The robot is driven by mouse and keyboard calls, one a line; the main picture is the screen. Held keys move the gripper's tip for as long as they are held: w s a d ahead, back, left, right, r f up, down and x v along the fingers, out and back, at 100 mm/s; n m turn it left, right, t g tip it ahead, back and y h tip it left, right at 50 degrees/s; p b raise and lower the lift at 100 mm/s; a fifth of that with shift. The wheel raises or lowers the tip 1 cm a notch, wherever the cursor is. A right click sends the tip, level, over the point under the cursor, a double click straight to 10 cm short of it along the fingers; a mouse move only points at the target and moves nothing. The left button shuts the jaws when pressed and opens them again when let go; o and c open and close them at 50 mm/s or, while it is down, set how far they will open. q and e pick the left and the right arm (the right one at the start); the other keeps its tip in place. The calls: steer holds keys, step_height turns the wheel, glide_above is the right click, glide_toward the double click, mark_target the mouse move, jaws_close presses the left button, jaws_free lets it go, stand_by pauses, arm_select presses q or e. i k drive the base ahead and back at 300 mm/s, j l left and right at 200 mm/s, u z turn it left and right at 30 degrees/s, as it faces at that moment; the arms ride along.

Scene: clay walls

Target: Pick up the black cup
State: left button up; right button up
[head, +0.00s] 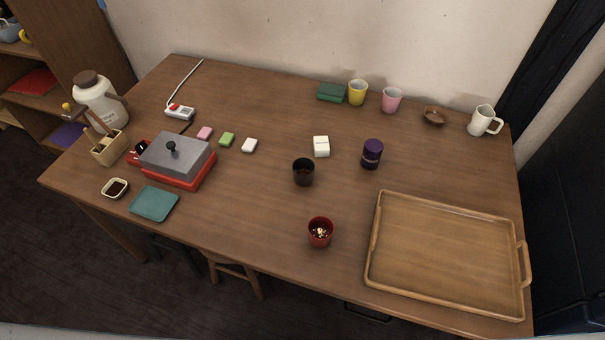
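The black cup (303,173) stands upright near the middle of the wooden table. Its open rim faces up, and its inside looks dark with a reddish tint low down.
A wooden tray (376,268) lies at the front right. Yellow (357,93) and pink (391,101) cups stand at the back.

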mark_target(301, 180)
steer(key=k+l, duration=0.2)
steer(key=l, duration=0.15)
steer(key=k+l, duration=0.2)
steer(key=l, duration=0.15)
steer(key=k+l, duration=0.2)
steer(key=l, duration=0.15)
steer(key=u, duration=0.05)
